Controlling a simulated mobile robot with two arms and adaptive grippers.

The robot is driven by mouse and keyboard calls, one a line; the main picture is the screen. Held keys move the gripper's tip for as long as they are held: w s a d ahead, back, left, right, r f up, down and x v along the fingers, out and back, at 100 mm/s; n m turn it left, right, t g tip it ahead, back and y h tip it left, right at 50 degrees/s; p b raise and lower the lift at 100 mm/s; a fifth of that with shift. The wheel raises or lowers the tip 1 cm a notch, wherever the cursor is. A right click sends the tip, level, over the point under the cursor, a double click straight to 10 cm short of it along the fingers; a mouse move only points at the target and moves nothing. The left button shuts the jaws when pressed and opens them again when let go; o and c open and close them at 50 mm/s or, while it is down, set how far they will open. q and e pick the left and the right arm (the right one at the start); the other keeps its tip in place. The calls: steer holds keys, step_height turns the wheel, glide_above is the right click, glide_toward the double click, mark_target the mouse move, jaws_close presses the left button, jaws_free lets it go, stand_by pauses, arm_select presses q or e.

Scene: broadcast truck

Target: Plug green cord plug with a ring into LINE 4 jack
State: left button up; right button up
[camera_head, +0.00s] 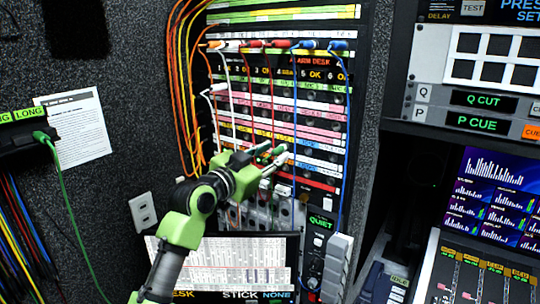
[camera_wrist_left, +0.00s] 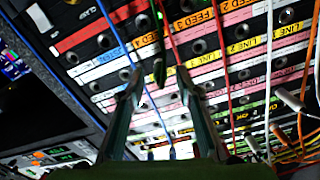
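The jack panel (camera_head: 310,110) stands upright in the middle of the head view. My left gripper (camera_head: 274,157) is in front of its lower rows. A green plug (camera_wrist_left: 159,70) shows between and just beyond the fingertips in the left wrist view, with gaps to both fingers. My left gripper (camera_wrist_left: 153,74) looks open around it. I cannot make out a ring clearly, nor whether the plug's tip sits in a jack. Labels for LINE 2 and LINE 3 can be read in the wrist view; I cannot pick out LINE 4. My right gripper is not in view.
Another green plug (camera_head: 41,137) with a hanging green cord sits in a dark box at the left. Red and blue cords (camera_head: 346,130) hang across the panel, with white cords (camera_head: 222,120) and orange cords (camera_head: 175,80) to the left. A mixer (camera_head: 470,275) stands at the right.

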arm_select(q)
steer(key=shift+a, duration=0.1)
steer(key=v, duration=1.2)
